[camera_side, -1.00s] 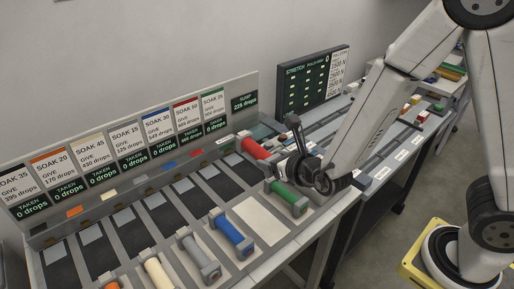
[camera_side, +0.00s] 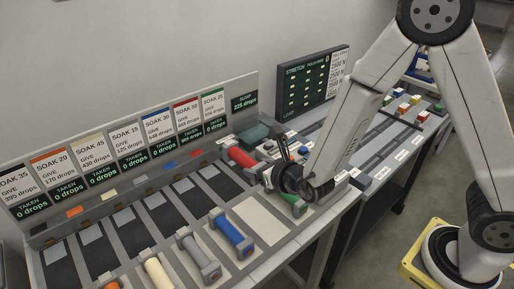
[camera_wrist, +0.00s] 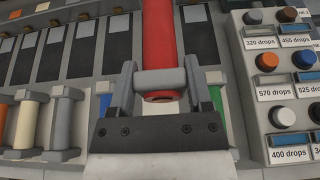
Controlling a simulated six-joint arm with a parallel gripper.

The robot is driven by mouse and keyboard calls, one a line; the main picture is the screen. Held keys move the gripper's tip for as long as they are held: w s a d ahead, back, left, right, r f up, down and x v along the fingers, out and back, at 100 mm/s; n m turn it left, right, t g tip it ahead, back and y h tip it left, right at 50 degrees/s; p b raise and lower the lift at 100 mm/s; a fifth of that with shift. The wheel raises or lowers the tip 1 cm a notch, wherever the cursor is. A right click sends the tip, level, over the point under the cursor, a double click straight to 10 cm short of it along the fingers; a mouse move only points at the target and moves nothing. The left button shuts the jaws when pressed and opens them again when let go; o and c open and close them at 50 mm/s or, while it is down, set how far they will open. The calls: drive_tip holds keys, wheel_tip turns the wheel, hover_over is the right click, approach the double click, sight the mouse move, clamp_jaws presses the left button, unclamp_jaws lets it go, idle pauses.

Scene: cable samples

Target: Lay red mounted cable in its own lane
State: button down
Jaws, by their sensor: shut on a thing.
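The red mounted cable (camera_side: 241,157) is a thick red cylinder. My gripper (camera_wrist: 160,80) is shut on the grey end block (camera_wrist: 160,78) of this cable, and the red body (camera_wrist: 163,35) points away from the wrist camera. In the side view my gripper (camera_side: 272,178) is over the right part of the lane rack, with the cable reaching toward the sign board. The red-marked lane (camera_side: 215,177) is a dark strip with a red tag (camera_side: 197,153) at its far end. I cannot tell whether the cable touches the rack.
Blue (camera_side: 230,233), grey (camera_side: 197,256) and beige (camera_side: 158,272) mounted cables lie in the front row. A green one (camera_side: 298,206) is partly hidden beneath my gripper. A pale front pad (camera_side: 262,222) is empty. Buttons with drop labels (camera_wrist: 285,95) stand at right.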

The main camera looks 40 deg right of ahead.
sight(243, 166)
drive_tip(key=x, duration=0.3)
drive_tip(key=a+x, duration=0.1)
drive_tip(key=x, duration=0.1)
drive_tip(key=shift+w+f, duration=0.2)
drive_tip(key=w+f, duration=0.2)
drive_tip(key=f, duration=0.1)
drive_tip(key=w+f, duration=0.1)
drive_tip(key=w, duration=0.1)
drive_tip(key=shift+a+f, duration=0.3)
drive_tip(key=shift+w+a+f, duration=0.1)
drive_tip(key=shift+w+f, duration=0.45)
drive_tip(key=shift+f, duration=1.45)
drive_tip(key=shift+f, duration=0.2)
unclamp_jaws()
